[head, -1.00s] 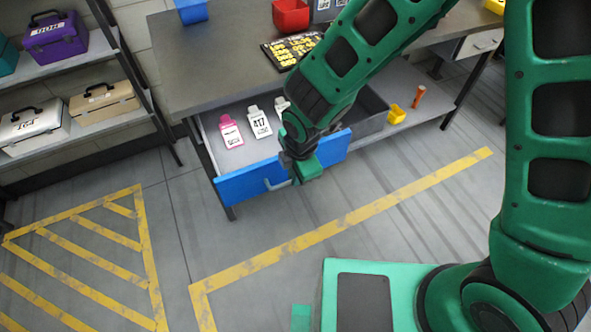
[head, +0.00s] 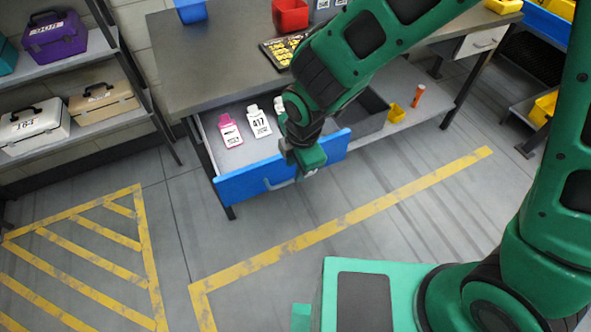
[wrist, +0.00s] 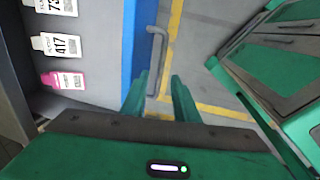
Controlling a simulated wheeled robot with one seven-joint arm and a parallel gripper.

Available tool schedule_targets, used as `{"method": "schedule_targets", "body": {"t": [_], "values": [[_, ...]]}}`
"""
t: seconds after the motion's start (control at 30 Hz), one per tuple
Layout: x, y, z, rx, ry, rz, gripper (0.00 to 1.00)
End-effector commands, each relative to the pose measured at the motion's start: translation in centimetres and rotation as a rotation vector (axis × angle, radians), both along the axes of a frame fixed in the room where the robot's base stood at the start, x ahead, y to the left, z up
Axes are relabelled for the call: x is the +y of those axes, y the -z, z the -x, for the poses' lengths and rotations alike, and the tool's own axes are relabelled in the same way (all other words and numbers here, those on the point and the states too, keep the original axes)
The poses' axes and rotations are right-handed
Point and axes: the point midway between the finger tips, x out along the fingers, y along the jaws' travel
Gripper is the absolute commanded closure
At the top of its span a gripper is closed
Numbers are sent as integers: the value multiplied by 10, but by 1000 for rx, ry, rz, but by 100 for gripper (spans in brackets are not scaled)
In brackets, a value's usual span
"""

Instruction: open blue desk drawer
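The blue-fronted drawer (head: 240,184) under the grey desk is pulled out, with its inside showing. Its grey bar handle (head: 278,185) is partly behind my gripper (head: 310,172) in the head view. In the wrist view, the handle (wrist: 157,50) runs along the blue front (wrist: 131,50). My gripper (wrist: 160,80) has its two green fingers spread apart, with the near end of the handle appearing between or just beyond the tips. I cannot tell whether they touch it. Nothing is held.
Inside the drawer lie a pink bottle (head: 230,131) and white labelled bottles (head: 258,122). The desk top (head: 215,60) holds a red bin (head: 290,15) and a dark tray (head: 283,50). A shelf with cases stands at left. The floor before the drawer is clear.

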Motion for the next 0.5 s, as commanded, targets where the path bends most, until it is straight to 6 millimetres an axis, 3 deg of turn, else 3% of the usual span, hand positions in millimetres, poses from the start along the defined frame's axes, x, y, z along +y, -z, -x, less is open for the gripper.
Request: {"method": "schedule_targets", "body": {"t": [0.23, 0.5], "values": [[-4, -38, 5, -4, 2, -2, 72], [-6, -56, 8, -2, 1, -1, 72]]}}
